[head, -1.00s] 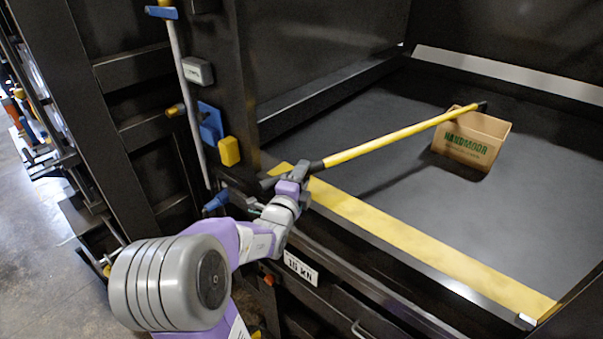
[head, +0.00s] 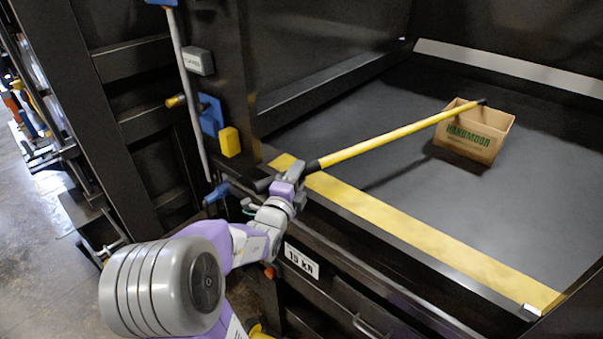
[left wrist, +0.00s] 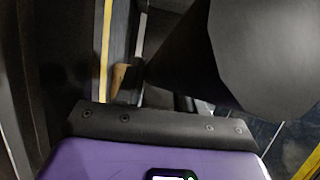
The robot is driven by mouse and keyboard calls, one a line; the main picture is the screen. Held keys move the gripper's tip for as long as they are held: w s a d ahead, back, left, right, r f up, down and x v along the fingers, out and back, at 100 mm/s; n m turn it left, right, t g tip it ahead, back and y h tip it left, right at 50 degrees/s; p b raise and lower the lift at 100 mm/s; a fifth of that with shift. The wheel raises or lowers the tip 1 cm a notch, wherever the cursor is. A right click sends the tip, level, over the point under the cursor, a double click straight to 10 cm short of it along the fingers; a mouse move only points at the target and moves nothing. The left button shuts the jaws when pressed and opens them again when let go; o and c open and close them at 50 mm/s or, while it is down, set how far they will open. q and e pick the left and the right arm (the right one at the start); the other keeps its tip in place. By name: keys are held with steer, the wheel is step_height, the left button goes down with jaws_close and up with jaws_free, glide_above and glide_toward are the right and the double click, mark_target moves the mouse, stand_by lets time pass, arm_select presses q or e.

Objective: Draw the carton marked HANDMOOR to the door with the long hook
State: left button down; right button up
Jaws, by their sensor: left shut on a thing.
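The brown open-topped carton marked HANDMOOR (head: 472,143) stands upright on the dark chamber floor, toward the back right in the head view. The long hook (head: 390,136) has a yellow shaft and a black grip; its dark far end lies over the carton's open top by the back rim. Whether the tip touches the carton I cannot tell. My left gripper (head: 293,176) is shut on the hook's black grip, above the door sill. In the left wrist view a large dark shape blocks much of the scene. My right gripper is not in view.
A yellow-striped sill (head: 420,237) runs along the chamber opening, with a 15 KN label (head: 301,261) below it. A dark post with a yellow block (head: 230,142) and a grey rod (head: 188,90) stands at the left. The floor between sill and carton is clear.

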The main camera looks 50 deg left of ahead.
arm_select(q)
steer(key=s+d+p, duration=0.1)
steer(key=s+d, duration=0.2)
steer(key=s, duration=0.9)
steer(key=s+d+p, duration=0.1)
steer(key=s+d, duration=0.2)
steer(key=s, duration=1)
steer(key=s+d+p, duration=0.1)
steer(key=s+d, duration=0.1)
steer(key=s, duration=1)
steer(key=shift+s+d, duration=0.2)
steer(key=shift+d, duration=0.2)
stand_by(1.7)
